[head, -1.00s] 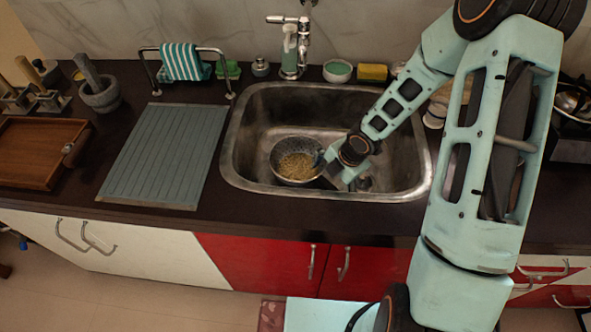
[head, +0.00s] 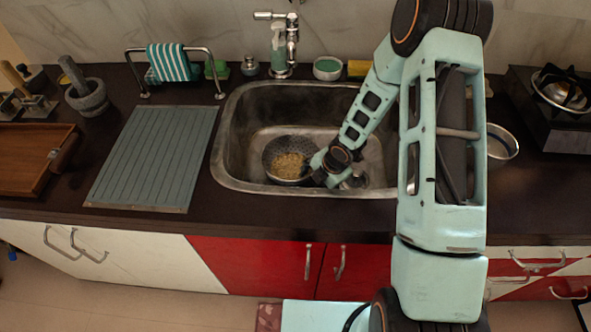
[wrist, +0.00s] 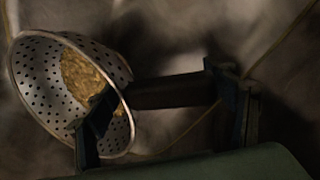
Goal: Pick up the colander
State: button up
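The colander (head: 276,152) is a metal, perforated bowl with yellowish food in it, standing in the left-middle of the sink basin. In the wrist view the colander (wrist: 38,75) fills the left side. My gripper (head: 316,168) is down in the sink at the colander's right side. In the wrist view my gripper (wrist: 168,118) is open, its fingers wide apart. The left finger overlaps the colander's near right rim; I cannot tell whether it touches. The right finger is over the dim sink floor.
The steel sink (head: 228,150) has walls close around my gripper. The faucet (head: 291,45) stands behind it. A grey drainboard (head: 150,155) lies left. A towel rack (head: 212,75), a green bowl (head: 328,68) and a yellow sponge (head: 358,68) line the back. A pot (head: 503,145) stands right.

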jog(key=c, duration=1.2)
jog(key=shift+s+d, duration=0.1)
jog(key=shift+s, duration=0.1)
jog(key=shift+c, duration=0.2)
